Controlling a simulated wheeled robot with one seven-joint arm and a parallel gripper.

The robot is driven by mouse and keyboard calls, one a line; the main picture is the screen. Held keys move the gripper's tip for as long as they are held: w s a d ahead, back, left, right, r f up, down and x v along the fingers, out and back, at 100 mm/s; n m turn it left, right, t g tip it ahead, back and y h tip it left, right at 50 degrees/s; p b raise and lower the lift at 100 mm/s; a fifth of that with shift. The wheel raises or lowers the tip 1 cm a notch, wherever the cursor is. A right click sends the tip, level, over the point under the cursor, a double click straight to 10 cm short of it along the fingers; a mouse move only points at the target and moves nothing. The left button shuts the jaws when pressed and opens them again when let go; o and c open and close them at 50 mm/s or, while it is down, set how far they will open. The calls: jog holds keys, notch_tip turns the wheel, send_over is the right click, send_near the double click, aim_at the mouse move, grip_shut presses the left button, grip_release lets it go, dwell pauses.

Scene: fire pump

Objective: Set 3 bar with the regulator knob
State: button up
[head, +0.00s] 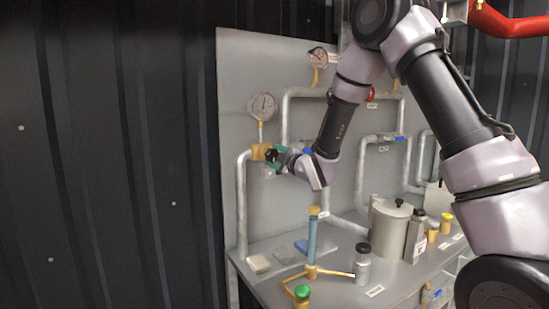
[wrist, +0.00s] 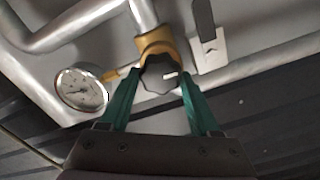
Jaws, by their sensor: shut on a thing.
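The regulator knob (wrist: 160,74) is black and lobed, with a white mark on its right side in the wrist view. It sits on a brass body (wrist: 154,42) in the grey pipe. My gripper (wrist: 160,80) has its green fingers shut on the knob, one on each side. In the head view my gripper (head: 273,157) is at the brass body on the left of the panel, and the knob is largely hidden. A round white pressure gauge (head: 263,106) stands above it. The gauge also shows in the wrist view (wrist: 82,90); its reading is too small to tell.
A second gauge (head: 318,57) is higher on the grey panel (head: 240,75). A metal tag or bracket (wrist: 208,45) is beside the knob. Below, the bench holds a blue tube on a brass stand (head: 312,240), a lidded pot (head: 388,225) and bottles (head: 362,265).

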dwell(0.3)
jog(key=o, duration=1.4)
jog(key=shift+c, duration=0.2)
jog(key=shift+s, duration=0.1)
jog(key=v, duration=1)
jog(key=shift+s+d, duration=0.25)
jog(key=shift+d, duration=0.1)
